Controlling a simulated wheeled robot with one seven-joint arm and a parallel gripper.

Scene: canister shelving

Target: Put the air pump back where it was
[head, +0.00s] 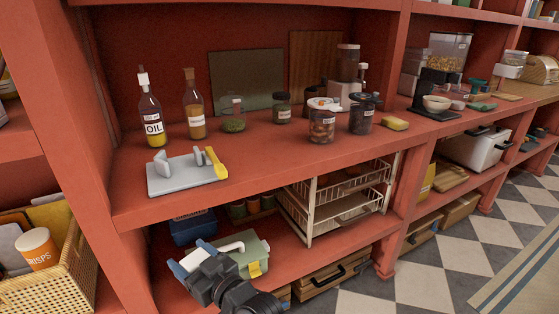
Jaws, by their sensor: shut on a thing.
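My gripper (192,258) is low in the head view, in front of the lower shelf. Its blue fingertips are shut on a white object, which appears to be the air pump (231,247). The rest is hidden by the fingers and wrist. The pump overlaps a pale green box with a yellow clasp (255,268) on the lower shelf. I cannot tell whether they touch.
A blue box (193,229) and a white wire rack (337,197) are on the lower shelf. The upper shelf's front edge overhangs my gripper.

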